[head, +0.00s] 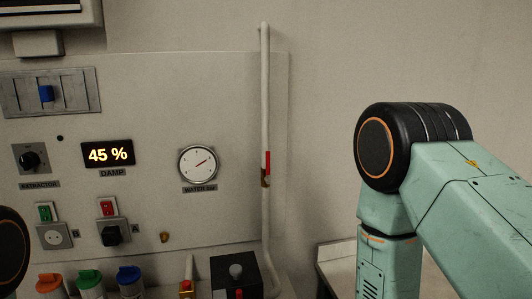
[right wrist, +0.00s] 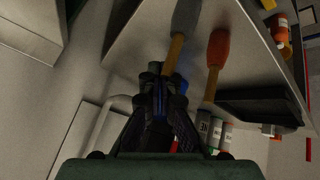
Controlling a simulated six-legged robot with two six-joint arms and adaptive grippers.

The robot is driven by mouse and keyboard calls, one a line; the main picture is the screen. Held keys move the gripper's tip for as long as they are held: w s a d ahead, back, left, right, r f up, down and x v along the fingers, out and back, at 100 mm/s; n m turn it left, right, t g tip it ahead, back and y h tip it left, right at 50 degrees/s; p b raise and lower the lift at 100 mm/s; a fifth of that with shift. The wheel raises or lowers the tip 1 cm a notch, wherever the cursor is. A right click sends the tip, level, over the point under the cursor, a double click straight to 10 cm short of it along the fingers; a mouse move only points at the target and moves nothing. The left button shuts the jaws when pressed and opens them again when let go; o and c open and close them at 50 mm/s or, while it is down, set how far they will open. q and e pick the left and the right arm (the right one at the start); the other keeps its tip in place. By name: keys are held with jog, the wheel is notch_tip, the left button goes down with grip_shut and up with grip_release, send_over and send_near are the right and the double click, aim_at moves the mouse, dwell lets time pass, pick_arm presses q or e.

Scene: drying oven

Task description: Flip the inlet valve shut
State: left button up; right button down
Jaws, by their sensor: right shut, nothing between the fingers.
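The inlet valve appears to be the red lever (head: 267,163) on a brass body (head: 265,179), set on the white vertical pipe (head: 265,95) in the head view. Its lever stands upright, in line with the pipe. My right gripper (right wrist: 160,84) shows in the right wrist view, shut and empty, near handled tools on a bench and away from the valve. My left gripper is in neither view.
A round gauge (head: 198,164) and a lit 45 % display (head: 108,153) are on the panel left of the pipe. A black box with a grey knob (head: 236,271) stands by the pipe's foot. In the wrist view, an orange-headed tool (right wrist: 218,50) lies near the gripper.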

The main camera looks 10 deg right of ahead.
jog(key=w+a+r+n+t+y, duration=0.15)
jog(key=w+r+n+t, duration=0.25)
jog(key=w+r, duration=0.55)
jog(key=n+t+y, duration=0.3)
jog(key=n+t, duration=0.3)
jog(key=n, duration=0.4)
send_near(266, 166)
jog(key=s+a+r, duration=0.1)
jog(key=s+a, duration=0.2)
jog(key=a, duration=0.2)
jog(key=w+p, duration=0.2)
jog(key=w, duration=0.3)
jog(key=w+p, duration=0.2)
jog(key=w, duration=0.3)
jog(key=shift+d+r, duration=0.2)
jog(key=shift+r, duration=0.05)
jog(key=shift+d+f, duration=0.15)
jog(key=shift+d, duration=0.3)
jog(key=shift+w, duration=0.1)
